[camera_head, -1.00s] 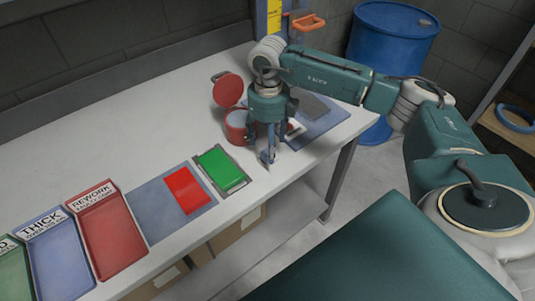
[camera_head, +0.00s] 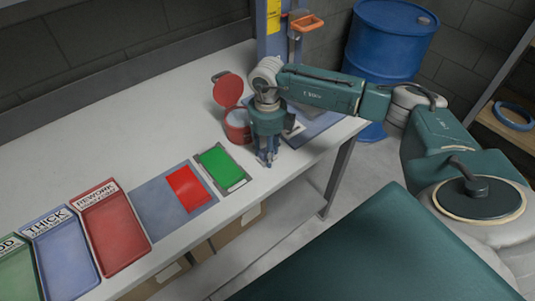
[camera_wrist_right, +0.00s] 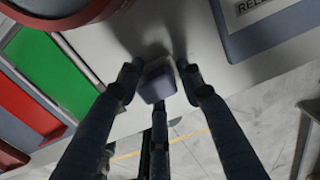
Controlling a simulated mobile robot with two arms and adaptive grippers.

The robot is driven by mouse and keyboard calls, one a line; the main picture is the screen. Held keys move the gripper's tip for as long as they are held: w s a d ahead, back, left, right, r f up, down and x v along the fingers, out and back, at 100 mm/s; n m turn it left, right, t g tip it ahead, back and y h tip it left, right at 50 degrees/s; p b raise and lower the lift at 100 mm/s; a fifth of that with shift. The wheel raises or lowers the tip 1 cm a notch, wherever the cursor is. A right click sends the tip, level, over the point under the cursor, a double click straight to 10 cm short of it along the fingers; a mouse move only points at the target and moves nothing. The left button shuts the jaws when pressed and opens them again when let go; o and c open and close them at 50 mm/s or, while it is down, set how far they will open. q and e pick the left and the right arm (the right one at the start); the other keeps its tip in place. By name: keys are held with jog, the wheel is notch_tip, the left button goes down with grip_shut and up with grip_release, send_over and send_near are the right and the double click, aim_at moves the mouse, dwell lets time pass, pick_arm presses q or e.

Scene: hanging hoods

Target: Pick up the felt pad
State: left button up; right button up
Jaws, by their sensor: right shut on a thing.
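My right gripper (camera_head: 267,160) points down near the front edge of the white table, to the right of the green panel. In the right wrist view, its fingers (camera_wrist_right: 158,85) are around a small grey block, which looks like the felt pad (camera_wrist_right: 157,86). The gripper is shut on it. In the head view the fingers hide the pad. My left gripper is in neither view.
A red can (camera_head: 237,126) with its lid raised stands behind the gripper. The green panel (camera_head: 222,168) and red panel (camera_head: 187,188) lie to its left. Farther left are labelled trays, including a red rework tray (camera_head: 117,235). A blue mat (camera_head: 325,122) lies right.

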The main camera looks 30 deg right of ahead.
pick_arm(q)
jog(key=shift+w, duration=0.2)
